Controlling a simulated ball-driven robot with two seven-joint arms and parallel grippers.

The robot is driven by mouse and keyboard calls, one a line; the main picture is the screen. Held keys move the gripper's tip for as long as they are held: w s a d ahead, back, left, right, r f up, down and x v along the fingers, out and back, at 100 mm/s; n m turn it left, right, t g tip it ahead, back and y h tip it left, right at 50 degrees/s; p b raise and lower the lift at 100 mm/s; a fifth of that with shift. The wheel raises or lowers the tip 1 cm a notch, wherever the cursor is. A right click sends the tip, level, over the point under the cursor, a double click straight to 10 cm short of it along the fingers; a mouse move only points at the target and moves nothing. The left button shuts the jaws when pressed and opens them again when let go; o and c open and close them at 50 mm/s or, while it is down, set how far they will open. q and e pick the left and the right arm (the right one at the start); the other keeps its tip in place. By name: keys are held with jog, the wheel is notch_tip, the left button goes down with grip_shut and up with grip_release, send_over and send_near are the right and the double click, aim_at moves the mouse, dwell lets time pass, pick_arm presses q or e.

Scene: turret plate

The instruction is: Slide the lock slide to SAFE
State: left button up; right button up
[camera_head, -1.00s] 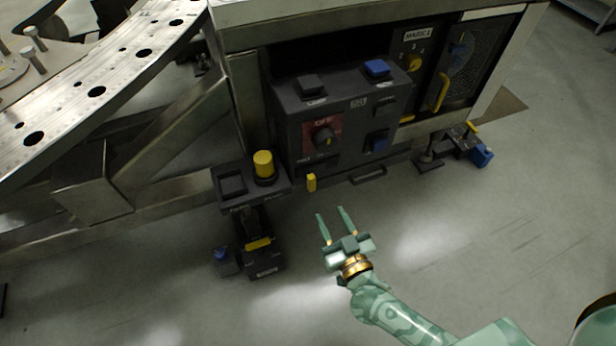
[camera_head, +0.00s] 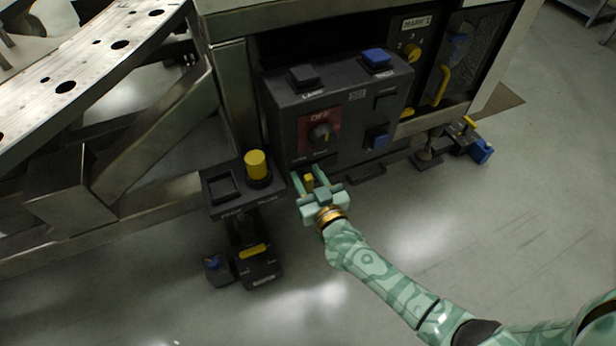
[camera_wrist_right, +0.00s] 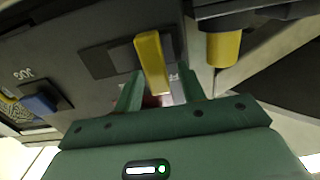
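The lock slide is a small yellow tab (camera_head: 308,182) low on the front of the dark grey control box (camera_head: 284,125). In the right wrist view the yellow tab (camera_wrist_right: 151,58) stands out from a dark slot plate (camera_wrist_right: 105,61). My right gripper (camera_head: 309,175) is open, with its green fingers on either side of the tab. In the right wrist view there is a gap between the tab and each finger of the right gripper (camera_wrist_right: 160,82). The lettering by the slide is too small to read. My left gripper is not in view.
A red-backed knob (camera_head: 320,132) marked OFF sits above the slide. A dark ledge with a yellow plug (camera_head: 256,164) stands close to the left of my right gripper. A dark handle (camera_head: 367,175) is to the right.

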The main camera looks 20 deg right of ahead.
jog(key=shift+c, duration=0.3)
